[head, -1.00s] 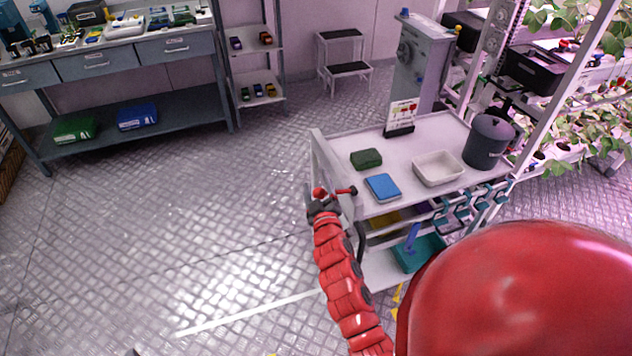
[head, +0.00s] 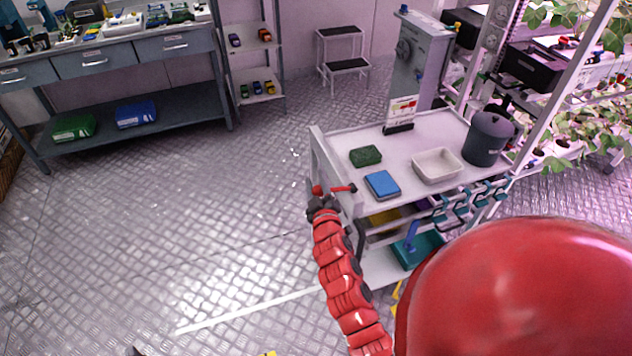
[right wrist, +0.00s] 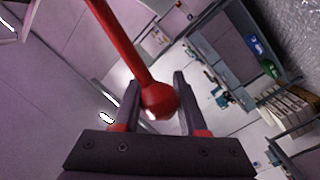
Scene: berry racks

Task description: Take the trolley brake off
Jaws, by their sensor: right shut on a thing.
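The trolley (head: 440,146) stands right of centre in the head view, with a pale top and a lower shelf. Its red brake lever (head: 338,189) sticks out at the near left corner, with a ball at the end. My right gripper (head: 322,204), on the red arm, is at that lever. In the right wrist view the lever (right wrist: 124,45) comes down from the top left, and its round red knob (right wrist: 159,101) sits between the two dark fingers (right wrist: 158,108), which are shut on it. My left gripper is not in view.
On the trolley are a green block (head: 365,156), a blue box (head: 382,185), a white tray (head: 438,153), a dark pot (head: 487,139) and a sign (head: 401,113). Plant racks stand at right. A workbench (head: 130,70) is at back left. The floor left of the trolley is clear.

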